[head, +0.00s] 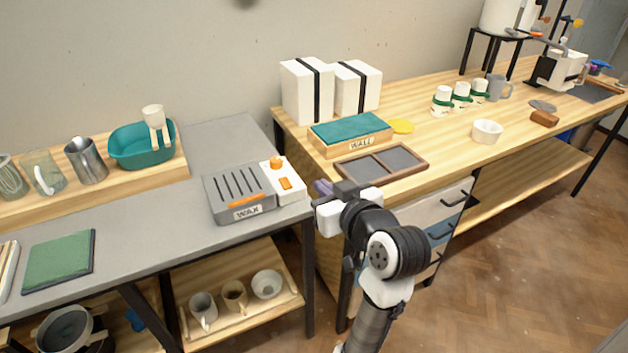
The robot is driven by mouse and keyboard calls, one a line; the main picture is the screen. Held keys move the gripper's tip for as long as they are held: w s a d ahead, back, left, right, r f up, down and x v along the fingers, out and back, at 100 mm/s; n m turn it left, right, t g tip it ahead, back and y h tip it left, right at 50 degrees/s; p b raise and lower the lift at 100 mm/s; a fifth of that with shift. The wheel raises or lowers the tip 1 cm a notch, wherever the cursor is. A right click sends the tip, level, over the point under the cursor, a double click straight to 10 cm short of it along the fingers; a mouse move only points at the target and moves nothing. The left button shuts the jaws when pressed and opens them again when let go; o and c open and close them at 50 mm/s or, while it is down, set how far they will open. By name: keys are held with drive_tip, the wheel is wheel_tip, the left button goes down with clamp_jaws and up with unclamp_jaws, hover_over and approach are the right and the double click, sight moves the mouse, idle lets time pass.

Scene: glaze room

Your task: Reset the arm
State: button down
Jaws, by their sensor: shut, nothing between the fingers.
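My arm rises from the bottom of the head view, in front of the gap between the grey bench and the wooden bench. My gripper (322,189) is at the arm's far end, pointing left and away, close to the right side of the wax unit (240,192). Its fingers are small and partly hidden by the gripper body, and it appears shut and empty. I cannot tell whether it touches anything.
The grey bench (140,225) holds a teal basin (142,150), a metal pitcher (87,160) and a green pad (60,262). The wooden bench (440,145) holds a "WALL" box (350,137), a divided tray (382,166), white blocks and a white bowl (487,132). Floor (520,260) is clear at right.

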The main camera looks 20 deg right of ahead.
drive_tip(key=shift+v, duration=0.8)
drive_tip(key=shift+f, duration=0.1)
